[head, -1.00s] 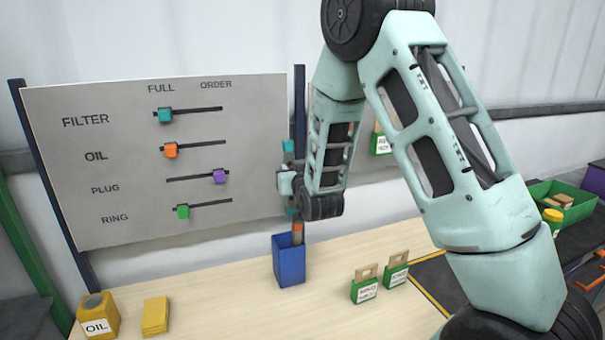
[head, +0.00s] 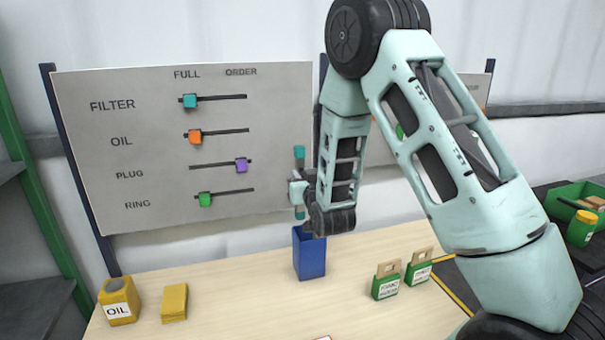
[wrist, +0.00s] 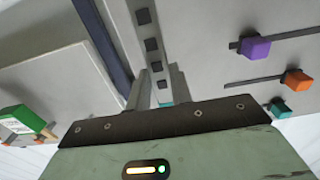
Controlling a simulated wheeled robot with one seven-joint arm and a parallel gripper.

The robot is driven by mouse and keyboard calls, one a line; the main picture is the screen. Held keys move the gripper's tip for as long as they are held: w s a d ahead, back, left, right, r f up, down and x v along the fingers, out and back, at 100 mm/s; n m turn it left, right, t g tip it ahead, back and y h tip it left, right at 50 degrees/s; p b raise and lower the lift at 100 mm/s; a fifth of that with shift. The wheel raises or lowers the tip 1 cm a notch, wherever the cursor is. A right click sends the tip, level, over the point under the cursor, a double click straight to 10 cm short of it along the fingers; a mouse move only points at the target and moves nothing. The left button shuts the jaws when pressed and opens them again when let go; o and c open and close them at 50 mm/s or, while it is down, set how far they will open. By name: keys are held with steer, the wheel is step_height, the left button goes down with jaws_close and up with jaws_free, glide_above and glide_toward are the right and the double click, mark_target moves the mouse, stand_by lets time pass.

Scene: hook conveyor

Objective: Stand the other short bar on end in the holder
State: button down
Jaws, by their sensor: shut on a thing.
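My gripper (head: 298,190) is shut on an upright bar with teal ends. The teal bar (head: 299,153) shows its upper end above the jaws and its lower end below them. The bar's lower end is just above the blue holder (head: 309,257), near its left rim. The holder is an open-topped box on the table. My wrist covers the right part of its opening, so what stands inside is hidden. In the wrist view a small teal patch (wrist: 166,104) shows between the fingers. A grey strip with dark squares runs up from there; I cannot tell whether it is the bar.
The pale table (head: 240,295) bears a yellow oil can (head: 118,303), a yellow block (head: 174,303) and two green-and-tan packs (head: 386,283) right of the holder. A slider board (head: 150,180) stands close behind. A green bin (head: 570,205) is at far right.

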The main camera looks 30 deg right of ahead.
mark_target(301, 209)
step_height(301, 209, down, 11)
steer(key=b, duration=1)
steer(key=shift+r, duration=0.1)
steer(key=c, duration=1.2)
jaws_free()
steer(key=shift+o, duration=0.2)
